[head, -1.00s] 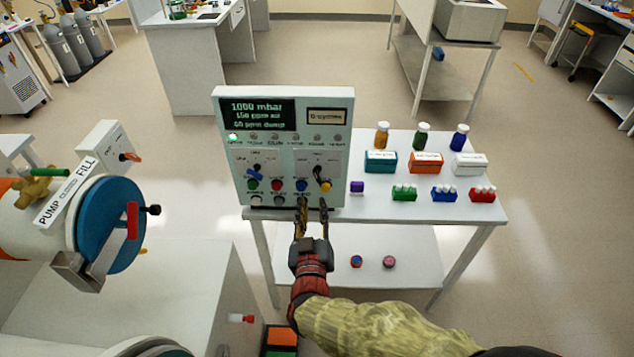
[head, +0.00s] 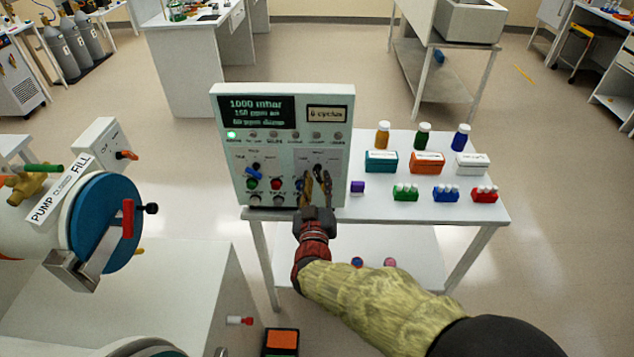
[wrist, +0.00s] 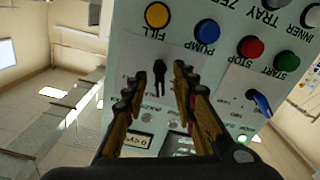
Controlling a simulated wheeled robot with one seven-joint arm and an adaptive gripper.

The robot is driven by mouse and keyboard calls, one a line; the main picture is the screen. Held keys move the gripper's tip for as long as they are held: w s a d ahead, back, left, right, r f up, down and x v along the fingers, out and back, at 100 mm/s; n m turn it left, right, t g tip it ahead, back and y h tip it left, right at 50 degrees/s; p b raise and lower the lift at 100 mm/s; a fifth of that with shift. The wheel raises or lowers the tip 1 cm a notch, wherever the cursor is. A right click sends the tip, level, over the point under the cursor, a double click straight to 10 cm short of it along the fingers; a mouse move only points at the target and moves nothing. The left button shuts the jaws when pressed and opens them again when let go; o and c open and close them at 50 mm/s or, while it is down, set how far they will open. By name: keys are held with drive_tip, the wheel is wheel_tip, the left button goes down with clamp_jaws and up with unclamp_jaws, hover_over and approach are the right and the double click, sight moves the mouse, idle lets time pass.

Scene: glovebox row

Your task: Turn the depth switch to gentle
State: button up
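The grey control panel (head: 283,108) stands on the white table's left end. It has a blue-handled rotary switch (head: 255,169) on the left and a black rotary switch on the right, seen upside down in the wrist view (wrist: 159,76). Their small labels are too blurred to read, so I cannot tell which one is the depth switch. My gripper (head: 317,176) is open before the panel's right half. In the wrist view its fingertips (wrist: 160,82) stand on either side of the black switch with gaps visible; contact is not clear. In the head view the fingers partly hide that switch.
Push buttons line the panel, including blue (wrist: 206,32), red (wrist: 249,46) and yellow (wrist: 157,15) ones close to my fingers. Bottles, boxes and vial racks (head: 405,193) stand on the table at right. A blue-doored chamber (head: 103,218) is at left.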

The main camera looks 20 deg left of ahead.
drive_tip(key=shift+c, duration=0.6)
clamp_jaws()
drive_tip(key=shift+m+b, duration=0.3)
drive_tip(key=m+b, duration=0.2)
drive_tip(key=m, duration=0.1)
drive_tip(key=shift+f+b, duration=0.15)
drive_tip(key=shift+b, duration=0.25)
drive_tip(key=shift+m+b, duration=1.3)
drive_tip(key=shift+m, duration=0.5)
drive_tip(key=shift+o, duration=0.2)
unclamp_jaws()
drive_tip(key=shift+o, duration=0.4)
